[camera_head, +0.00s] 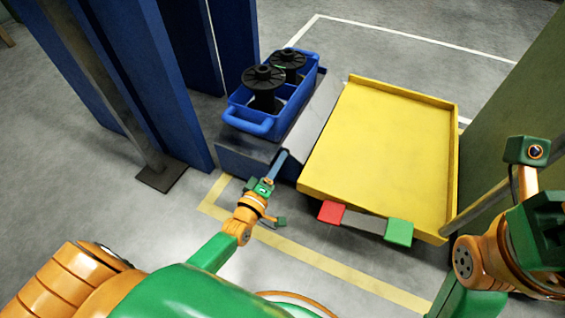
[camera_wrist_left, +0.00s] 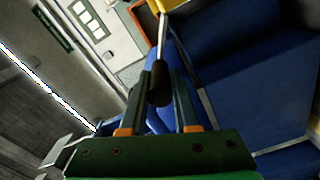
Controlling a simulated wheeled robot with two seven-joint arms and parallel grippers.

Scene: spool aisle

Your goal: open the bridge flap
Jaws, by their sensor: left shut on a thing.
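In the head view a grey bridge flap (camera_head: 313,112) stands tilted between the blue base on the left and the yellow deck (camera_head: 375,150) on the right. My left gripper (camera_head: 273,174) is at the flap's near lower end. In the left wrist view its two fingers (camera_wrist_left: 160,88) are shut on a black handle grip at the end of a thin metal rod (camera_wrist_left: 162,38). How the rod joins the flap is hidden. My right arm shows at the right edge of the head view, but its fingertips do not show.
A blue crate (camera_head: 258,123) with black spools (camera_head: 263,79) sits on the blue base (camera_head: 240,158). A red block (camera_head: 331,212) and a green block (camera_head: 399,232) are on the deck's front. Blue uprights stand left; a green panel (camera_head: 520,110) stands right. Floor in front is clear.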

